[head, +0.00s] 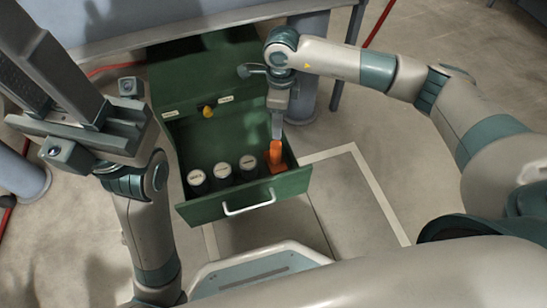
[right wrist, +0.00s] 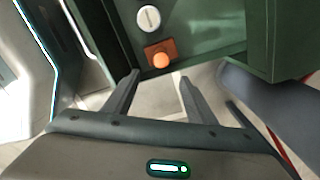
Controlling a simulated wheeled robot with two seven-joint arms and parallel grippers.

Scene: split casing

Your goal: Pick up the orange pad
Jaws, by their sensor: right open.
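The orange pad (head: 276,157) stands in the right part of an open green drawer (head: 208,210), beside a row of dark cylinders. In the right wrist view the orange pad (right wrist: 161,60) shows a round bright top on a darker square base. My right gripper (head: 277,126) is just above the pad in the head view. In the right wrist view my right gripper (right wrist: 158,88) has its fingers apart, with nothing between them; the pad shows beyond the fingertips. My left gripper (head: 62,88) is raised at the upper left, away from the drawer; its finger opening is unclear.
Three dark cylinders with pale lids (head: 222,170) stand in the drawer left of the pad. The drawer's right wall is close beside the pad. The green cabinet (head: 195,68) rises behind. A white handle (head: 249,205) is on the drawer front. Floor to the right is clear.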

